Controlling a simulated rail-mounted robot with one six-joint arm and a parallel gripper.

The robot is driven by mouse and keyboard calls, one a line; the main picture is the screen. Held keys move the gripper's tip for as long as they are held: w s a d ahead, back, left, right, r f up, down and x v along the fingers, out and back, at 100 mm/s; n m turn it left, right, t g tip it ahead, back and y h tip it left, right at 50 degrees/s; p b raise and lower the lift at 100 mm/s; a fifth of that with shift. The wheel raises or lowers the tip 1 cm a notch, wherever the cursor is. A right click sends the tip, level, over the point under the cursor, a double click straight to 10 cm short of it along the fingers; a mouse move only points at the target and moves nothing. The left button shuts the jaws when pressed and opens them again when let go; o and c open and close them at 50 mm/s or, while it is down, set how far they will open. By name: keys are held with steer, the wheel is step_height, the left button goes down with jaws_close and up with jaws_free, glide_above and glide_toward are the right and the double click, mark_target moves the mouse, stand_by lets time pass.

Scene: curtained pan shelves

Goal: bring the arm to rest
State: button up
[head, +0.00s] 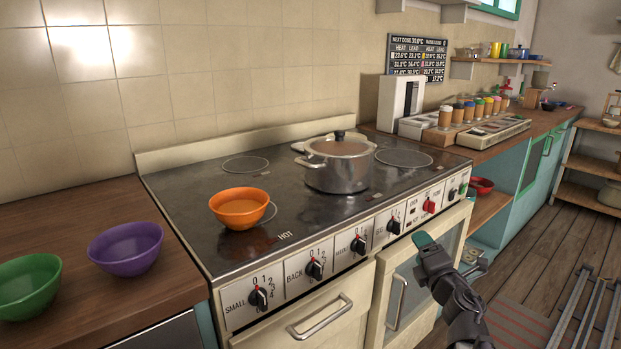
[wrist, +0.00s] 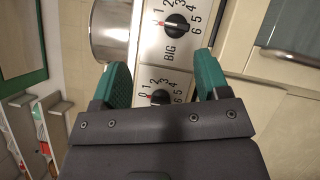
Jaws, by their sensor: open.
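My gripper (head: 424,241) is in front of the stove's control panel, at the right part of the stove in the head view. In the wrist view my gripper (wrist: 163,80) shows two green fingers spread apart with nothing between them. Past the fingers is the panel with a knob marked BIG (wrist: 177,27) and another knob (wrist: 161,97) partly hidden by the gripper body. The lidded metal pot (head: 338,165) stands on the stove top, and its side also shows in the wrist view (wrist: 111,32).
An orange bowl (head: 239,208) sits on the stove top (head: 290,215). A purple bowl (head: 125,248) and a green bowl (head: 28,286) stand on the left counter. Oven handles (head: 320,318) stick out below the panel. Several jars (head: 469,110) line the right counter. Open floor (head: 535,245) lies at the right.

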steer(key=s+d+f+m+g+h, duration=0.5)
steer(key=d+f+m+g+h, duration=0.45)
steer(key=m, duration=0.95)
steer(key=s+a+f+m+g+y, duration=0.3)
steer(key=s+a+f+g+y, duration=0.15)
steer(key=a, duration=0.55)
steer(key=s+a+f+m+g+y, duration=0.25)
steer(key=s+a+f+g, duration=0.3)
steer(key=a, duration=0.35)
steer(key=a+r+n+p, duration=0.1)
steer(key=a+r+p, duration=0.2)
steer(key=r+p, duration=2)
steer(key=shift+s+r+t, duration=0.15)
steer(key=shift+r+t, duration=0.2)
steer(key=shift+r, duration=0.1)
steer(key=shift+a+y, duration=0.1)
steer(key=shift+y, duration=0.15)
